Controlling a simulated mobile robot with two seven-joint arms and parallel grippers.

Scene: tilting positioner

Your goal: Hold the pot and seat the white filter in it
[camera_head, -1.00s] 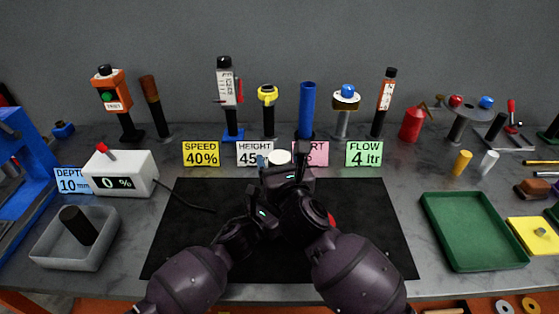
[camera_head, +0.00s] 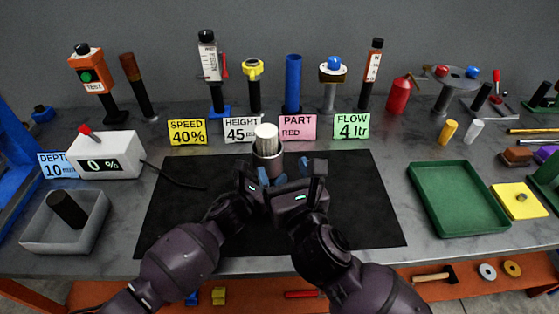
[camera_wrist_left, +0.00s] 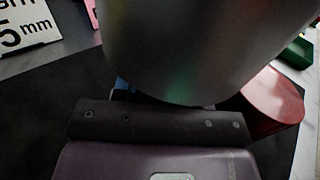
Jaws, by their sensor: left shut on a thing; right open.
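The pot (camera_head: 268,160) is a grey metal cylinder standing upright near the back middle of the black mat. The white filter (camera_head: 266,134) sticks up above its rim, upright; how deep its lower end sits is hidden. My left gripper (camera_head: 265,180) is shut on the pot, low on its near side. In the left wrist view the pot's curved wall (camera_wrist_left: 200,45) fills the top, right against the gripper; the filter is out of that view. My right gripper (camera_head: 305,168) is open and empty, just right of the pot and apart from the filter.
A row of cards, with the pink PART RED card (camera_head: 297,127), stands behind the mat (camera_head: 370,215). A red rounded object (camera_wrist_left: 270,100) lies beside the pot in the left wrist view. A green tray (camera_head: 460,200) is at right, a grey bin (camera_head: 65,220) at left. The mat's right side is clear.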

